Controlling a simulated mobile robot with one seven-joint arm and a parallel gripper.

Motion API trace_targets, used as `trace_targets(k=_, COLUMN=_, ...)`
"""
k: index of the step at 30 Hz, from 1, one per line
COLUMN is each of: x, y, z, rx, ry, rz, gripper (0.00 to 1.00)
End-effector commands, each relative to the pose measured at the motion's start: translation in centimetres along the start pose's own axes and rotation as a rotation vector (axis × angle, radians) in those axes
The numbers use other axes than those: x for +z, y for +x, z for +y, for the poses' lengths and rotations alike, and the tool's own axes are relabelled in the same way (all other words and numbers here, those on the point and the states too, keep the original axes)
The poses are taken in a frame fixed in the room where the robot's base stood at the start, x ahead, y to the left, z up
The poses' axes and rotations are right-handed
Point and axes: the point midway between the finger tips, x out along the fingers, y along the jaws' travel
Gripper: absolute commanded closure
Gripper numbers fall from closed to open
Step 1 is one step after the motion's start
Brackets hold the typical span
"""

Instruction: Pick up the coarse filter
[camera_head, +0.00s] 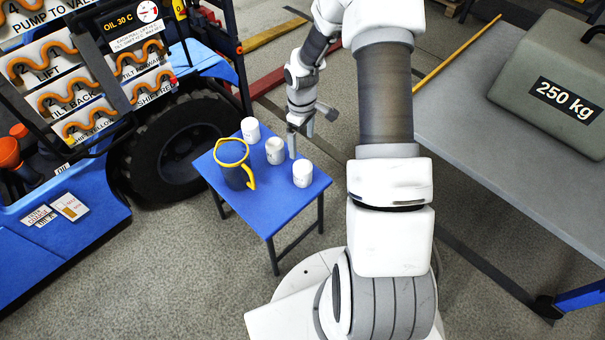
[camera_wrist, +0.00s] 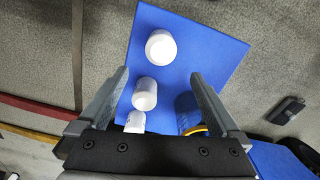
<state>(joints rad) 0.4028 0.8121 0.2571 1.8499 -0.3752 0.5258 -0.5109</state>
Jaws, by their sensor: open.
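Three white canisters stand on a small blue table (camera_head: 270,215): a back one (camera_head: 250,130), a middle one (camera_head: 275,150) and a front one (camera_head: 302,173). Their labels are too small to read, so I cannot tell which is the coarse filter. In the wrist view the front one (camera_wrist: 160,46) is at the top, the middle one (camera_wrist: 145,94) shows between my fingers, and the back one (camera_wrist: 135,122) is partly hidden by my gripper body. My gripper (camera_wrist: 160,73) is open and empty, pointing down above the table, beside the middle canister in the head view.
A dark jug with a yellow rim and handle (camera_head: 234,165) stands left of the canisters, partly behind a finger in the wrist view. A blue vehicle with a black tyre (camera_head: 175,150) is close on the left. A grey bench (camera_head: 470,110) with a 250 kg weight (camera_head: 555,85) is right.

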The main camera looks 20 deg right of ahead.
Motion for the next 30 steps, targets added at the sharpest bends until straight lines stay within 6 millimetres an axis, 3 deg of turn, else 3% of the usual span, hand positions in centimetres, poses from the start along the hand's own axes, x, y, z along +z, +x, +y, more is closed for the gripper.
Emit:
trace_targets(k=3, x=0.1, y=3.1, z=-0.2, rx=-0.004, ry=0.0, rz=-0.003, gripper=0.0)
trace_targets(k=12, x=0.1, y=9.2, z=-0.1, rx=-0.002, ry=0.001, rz=-0.002, gripper=0.0)
trace_targets(k=23, x=0.2, y=11.6, z=-0.1, rx=-0.001, ry=0.001, rz=-0.001, gripper=0.0)
trace_targets(k=30, x=0.5, y=15.2, z=-0.2, rx=-0.001, ry=0.002, rz=-0.002, gripper=0.0)
